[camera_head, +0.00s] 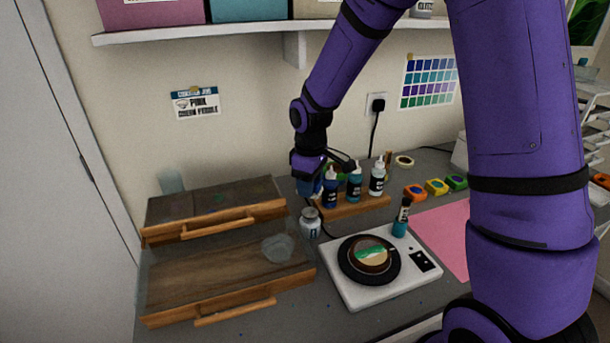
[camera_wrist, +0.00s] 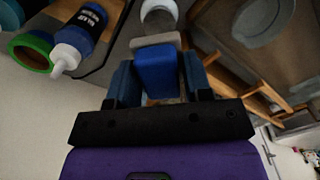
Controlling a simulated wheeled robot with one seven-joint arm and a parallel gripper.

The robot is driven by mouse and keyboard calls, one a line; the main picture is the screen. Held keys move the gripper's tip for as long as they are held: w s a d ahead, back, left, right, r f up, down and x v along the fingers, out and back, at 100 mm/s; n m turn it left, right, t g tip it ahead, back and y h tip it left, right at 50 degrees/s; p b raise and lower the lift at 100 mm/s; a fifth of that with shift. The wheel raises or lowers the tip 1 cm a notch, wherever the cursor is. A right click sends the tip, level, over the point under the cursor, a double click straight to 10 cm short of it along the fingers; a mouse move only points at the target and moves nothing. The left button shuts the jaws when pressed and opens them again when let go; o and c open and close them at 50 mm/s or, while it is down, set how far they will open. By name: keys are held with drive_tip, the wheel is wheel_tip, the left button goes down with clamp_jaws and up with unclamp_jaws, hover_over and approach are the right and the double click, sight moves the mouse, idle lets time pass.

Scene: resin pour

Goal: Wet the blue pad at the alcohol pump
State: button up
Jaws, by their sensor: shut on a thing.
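My gripper (camera_head: 309,188) is lowered near the back wall, left of the bottle rack. In the wrist view, its fingers (camera_wrist: 158,84) are closed on the sides of the blue pad (camera_wrist: 155,72). A small white labelled bottle (camera_head: 310,223), which looks like the alcohol pump, stands on the bench just below and in front of my gripper. A white round vessel (camera_wrist: 159,14), likely the same one, shows beyond the pad's tip. A pale grey piece lies between pad and vessel; whether the pad touches it I cannot tell.
Wooden drawer trays (camera_head: 215,265) stand at left. A rack (camera_head: 350,205) of dropper bottles is close on the right. A white scale (camera_head: 345,282) bearing a round mould (camera_head: 370,254) is at front right, beside a pink mat (camera_head: 445,235). A shelf (camera_head: 250,32) hangs above.

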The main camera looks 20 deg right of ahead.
sight(310, 213)
drive_tip(key=shift+f, duration=2.95)
drive_tip(key=shift+f, duration=0.9)
drive_tip(key=shift+r, duration=3.55)
